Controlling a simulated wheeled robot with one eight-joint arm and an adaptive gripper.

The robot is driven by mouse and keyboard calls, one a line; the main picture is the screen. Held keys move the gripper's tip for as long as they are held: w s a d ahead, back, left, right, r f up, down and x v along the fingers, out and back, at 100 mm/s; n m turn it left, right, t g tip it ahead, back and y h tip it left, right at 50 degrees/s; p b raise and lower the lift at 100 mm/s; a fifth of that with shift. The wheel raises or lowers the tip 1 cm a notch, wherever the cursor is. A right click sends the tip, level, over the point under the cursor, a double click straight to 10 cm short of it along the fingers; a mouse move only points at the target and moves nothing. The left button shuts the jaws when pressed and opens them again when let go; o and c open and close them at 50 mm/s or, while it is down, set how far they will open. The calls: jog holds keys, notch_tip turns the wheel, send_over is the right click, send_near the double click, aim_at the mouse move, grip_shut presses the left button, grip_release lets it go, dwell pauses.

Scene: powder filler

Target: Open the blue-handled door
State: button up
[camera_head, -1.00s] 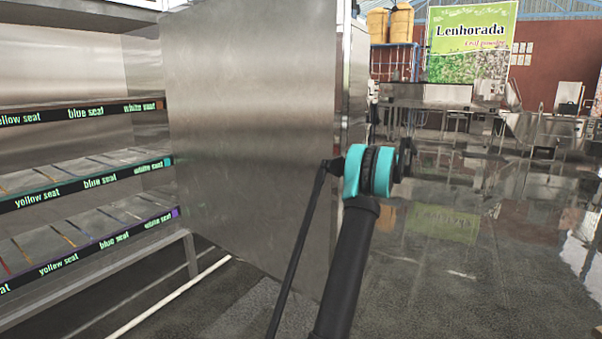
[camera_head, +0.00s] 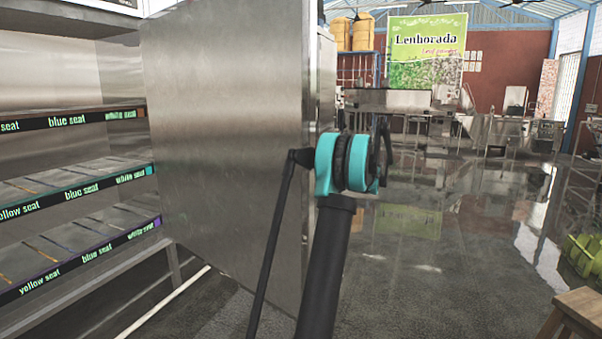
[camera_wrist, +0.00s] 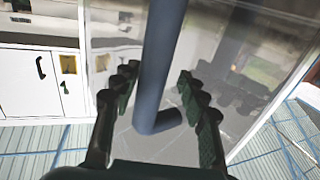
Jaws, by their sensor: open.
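A dark blue bar handle (camera_wrist: 165,50) runs down the middle of the wrist view and bends at its lower end. It is on a shiny grey door panel (camera_wrist: 230,75). My gripper (camera_wrist: 157,82) is open, with one dark finger on each side of the handle. I cannot tell whether either finger touches it. In the head view a tall metal panel (camera_head: 225,120) stands beside the shelves, and my arm is in front of its right edge. The handle cannot be made out in the head view.
Labelled shelves (camera_head: 85,180) are at the left. A wooden stool (camera_head: 580,305) and a green object (camera_head: 585,255) are at the lower right. Open, shiny floor (camera_head: 440,270) lies right of my arm. White cabinets (camera_wrist: 30,75) show left in the wrist view.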

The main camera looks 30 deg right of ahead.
dwell(0.4)
jog(key=w+d, duration=0.3)
jog(key=d, duration=1.6)
jog(key=shift+w+d, duration=0.15)
jog(key=shift+d, duration=0.1)
dwell(1.2)
